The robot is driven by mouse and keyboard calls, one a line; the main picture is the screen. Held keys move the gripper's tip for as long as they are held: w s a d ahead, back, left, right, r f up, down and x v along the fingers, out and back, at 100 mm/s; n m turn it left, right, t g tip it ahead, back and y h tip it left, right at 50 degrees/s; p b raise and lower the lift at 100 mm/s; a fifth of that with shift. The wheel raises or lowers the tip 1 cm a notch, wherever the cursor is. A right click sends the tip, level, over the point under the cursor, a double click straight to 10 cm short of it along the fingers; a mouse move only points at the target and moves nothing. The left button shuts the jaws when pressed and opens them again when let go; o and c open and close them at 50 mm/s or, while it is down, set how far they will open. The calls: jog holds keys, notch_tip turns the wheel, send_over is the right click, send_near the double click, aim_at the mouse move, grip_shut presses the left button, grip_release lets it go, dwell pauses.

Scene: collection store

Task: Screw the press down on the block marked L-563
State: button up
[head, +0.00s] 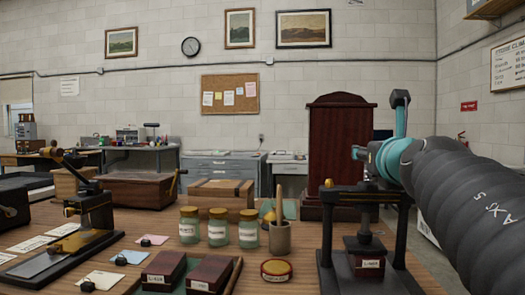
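A black press (325,238) stands at the right of the wooden table, with a crossbar on two posts. A brass-coloured knob (329,183) shows at the left end of its top. Under the crossbar, the press plate sits low, over a dark block (368,273) with a white label too small to read surely; whether they touch is unclear. My arm reaches in from the right, and my gripper (372,172) seems to be just above the press top. Its fingers are largely hidden by my arm, so their opening does not show.
Two dark red labelled boxes (163,268) lie in front, left of a round tin (276,270). Three jars (218,228) and a mortar with pestle (280,238) stand behind. A black lever device (95,212) is at left. A tall red-brown cabinet (338,140) rises behind the press.

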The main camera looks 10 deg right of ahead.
jog(key=v, duration=0.9)
